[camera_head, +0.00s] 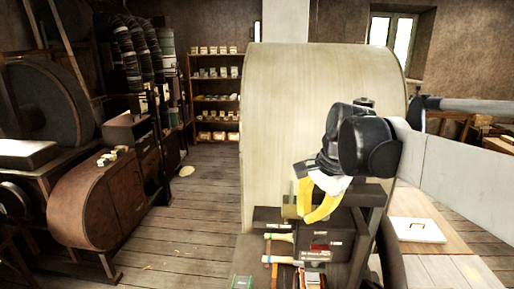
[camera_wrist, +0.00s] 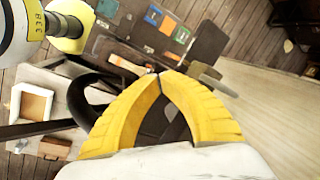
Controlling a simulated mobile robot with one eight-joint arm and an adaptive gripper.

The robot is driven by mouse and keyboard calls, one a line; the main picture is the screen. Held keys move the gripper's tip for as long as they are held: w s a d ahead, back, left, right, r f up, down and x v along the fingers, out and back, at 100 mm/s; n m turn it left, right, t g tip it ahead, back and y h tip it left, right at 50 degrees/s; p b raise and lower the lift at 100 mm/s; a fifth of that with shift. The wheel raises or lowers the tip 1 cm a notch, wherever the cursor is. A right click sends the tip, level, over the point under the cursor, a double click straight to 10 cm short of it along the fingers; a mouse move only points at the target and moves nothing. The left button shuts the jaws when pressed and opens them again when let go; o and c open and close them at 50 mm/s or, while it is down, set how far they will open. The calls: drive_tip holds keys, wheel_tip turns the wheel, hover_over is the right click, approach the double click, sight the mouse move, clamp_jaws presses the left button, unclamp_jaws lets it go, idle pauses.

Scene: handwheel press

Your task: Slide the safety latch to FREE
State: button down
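My gripper (camera_head: 304,220) has yellow fingers and points down over a dark box (camera_head: 300,245) in the head view. In the wrist view the fingertips of my gripper (camera_wrist: 158,74) come together, with a dark gap farther back between the fingers. I see nothing clearly held between the tips. The dark box carries a small red mark and pale lettering, too small to read. A brass-coloured piece (camera_head: 290,206) stands just left of the fingers. I cannot make out the safety latch for sure; my gripper covers part of this area.
A large pale rounded panel (camera_head: 300,120) stands behind my gripper. Hammers (camera_head: 280,237) and small coloured items lie in front of the box. A dark curved ring (camera_wrist: 82,100) lies left of the fingers in the wrist view. The wooden floor (camera_head: 195,220) at left is open.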

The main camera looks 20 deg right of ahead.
sight(314, 187)
drive_tip(key=w+d+r+m+g+y+p, duration=0.1)
drive_tip(key=w+d+r+m+p, duration=0.2)
drive_tip(key=d+r+m+p, duration=0.1)
drive_tip(key=w+d+r+m+y+p, duration=0.1)
drive_tip(key=w+d+r+m+p, duration=0.2)
drive_tip(key=r+p, duration=0.4)
wheel_tip(314, 187, up, 3)
drive_tip(key=shift+d+f+m+g, duration=0.2)
drive_tip(key=shift+d+m+g, duration=0.3)
drive_tip(key=shift+d, duration=0.5)
drive_tip(key=p+x, duration=0.1)
drive_tip(key=x, duration=0.9)
drive_tip(key=a, duration=0.1)
drive_tip(key=w+a+p, duration=0.1)
drive_tip(key=a, duration=0.1)
drive_tip(key=shift+w+f, duration=0.2)
drive_tip(key=shift+f, duration=0.05)
drive_tip(key=shift+w+a+f, duration=0.1)
drive_tip(key=shift+a, duration=0.15)
drive_tip(key=shift+a, duration=0.1)
